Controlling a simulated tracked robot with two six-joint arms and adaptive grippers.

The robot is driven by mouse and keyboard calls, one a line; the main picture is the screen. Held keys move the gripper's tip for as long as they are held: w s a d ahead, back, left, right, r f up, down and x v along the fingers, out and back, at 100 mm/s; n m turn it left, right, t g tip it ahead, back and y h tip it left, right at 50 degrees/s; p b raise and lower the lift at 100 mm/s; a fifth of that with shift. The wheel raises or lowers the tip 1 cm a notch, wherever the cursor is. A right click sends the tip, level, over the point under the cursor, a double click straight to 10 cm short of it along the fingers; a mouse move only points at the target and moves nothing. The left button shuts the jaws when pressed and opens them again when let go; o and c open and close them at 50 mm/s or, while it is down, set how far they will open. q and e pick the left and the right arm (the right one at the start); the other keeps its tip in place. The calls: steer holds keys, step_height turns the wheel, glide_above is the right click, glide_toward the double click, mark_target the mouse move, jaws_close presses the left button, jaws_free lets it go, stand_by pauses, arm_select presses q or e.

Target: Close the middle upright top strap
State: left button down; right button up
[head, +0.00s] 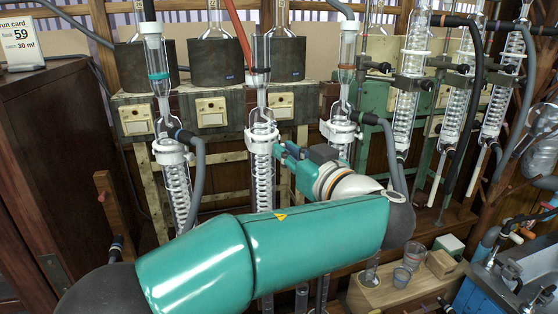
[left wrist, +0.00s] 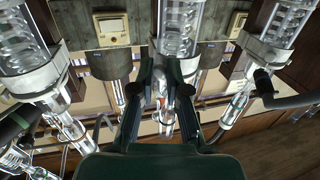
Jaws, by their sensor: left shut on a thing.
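The middle upright (head: 262,175) is a glass coil condenser with a white top strap (head: 262,140) around its upper part. My left gripper (head: 281,150) reaches it from the right in the head view. Its dark fingers (left wrist: 163,78) are shut on the middle top strap at the foot of the glass in the left wrist view. The fingers hide part of the strap, and I cannot tell whether its band is closed. The left upright (head: 179,190) and right upright (head: 341,150) have similar white straps. My right gripper is not in view.
Grey hoses (head: 198,180) hang beside the uprights. Dark heating blocks (head: 217,65) with flasks stand behind. More coil condensers (head: 410,85) stand at right. A wooden block with cups (head: 402,278) is at lower right. A dark cabinet (head: 45,170) bounds the left.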

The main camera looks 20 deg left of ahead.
arm_select(q)
steer(key=shift+w+n+g+y, duration=0.1)
steer(key=shift+n+g+y, duration=0.2)
steer(key=c, duration=1.2)
jaws_free()
steer(key=v, duration=0.7)
steer(key=shift+d, duration=0.2)
steer(key=shift+f, duration=0.1)
